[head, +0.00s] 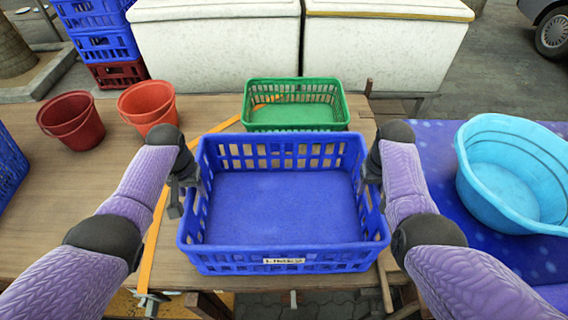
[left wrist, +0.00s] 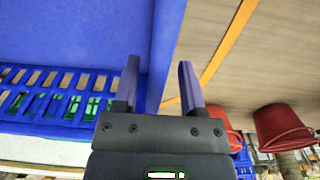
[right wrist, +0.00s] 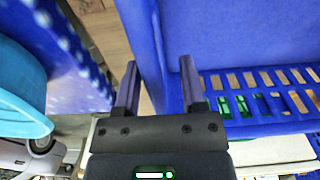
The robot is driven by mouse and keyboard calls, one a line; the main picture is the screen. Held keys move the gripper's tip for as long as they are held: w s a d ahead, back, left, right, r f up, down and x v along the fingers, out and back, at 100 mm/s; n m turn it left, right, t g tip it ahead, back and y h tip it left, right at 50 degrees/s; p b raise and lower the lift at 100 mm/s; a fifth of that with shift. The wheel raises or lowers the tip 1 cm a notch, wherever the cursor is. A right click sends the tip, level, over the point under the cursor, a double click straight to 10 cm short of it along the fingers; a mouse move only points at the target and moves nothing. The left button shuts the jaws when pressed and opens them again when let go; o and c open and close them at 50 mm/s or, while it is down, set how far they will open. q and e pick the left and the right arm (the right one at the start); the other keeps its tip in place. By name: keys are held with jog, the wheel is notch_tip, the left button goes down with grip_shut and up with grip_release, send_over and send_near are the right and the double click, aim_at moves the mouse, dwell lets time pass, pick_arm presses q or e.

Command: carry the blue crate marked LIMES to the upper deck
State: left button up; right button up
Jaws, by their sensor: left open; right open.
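The blue crate (head: 284,262) with a white LIMES label on its near wall is in the middle of the head view, empty and level. My left gripper (head: 177,197) is at its left wall. In the left wrist view the open fingers (left wrist: 160,82) stand either side of that wall's rim. My right gripper (head: 374,182) is at the right wall. In the right wrist view its open fingers (right wrist: 160,85) also straddle the rim. Whether the fingers touch the walls, I cannot tell. The crate's underside is hidden. I cannot identify an upper deck.
A wooden table (head: 120,170) spreads below, with an empty green crate (head: 295,117) just behind the blue one. Two red buckets (head: 72,120) stand left. A light-blue basin (head: 505,180) stands right on a blue cloth. White chests (head: 220,50) stand behind the table.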

pick_arm(q)
jog(key=r, duration=1.1)
jog(key=shift+s, duration=0.25)
jog(key=shift+r, duration=0.15)
pick_arm(e)
jog(key=shift+r, duration=0.3)
notch_tip(320, 180, up, 7)
jog(key=shift+s+f, duration=0.1)
jog(key=shift+s, duration=0.05)
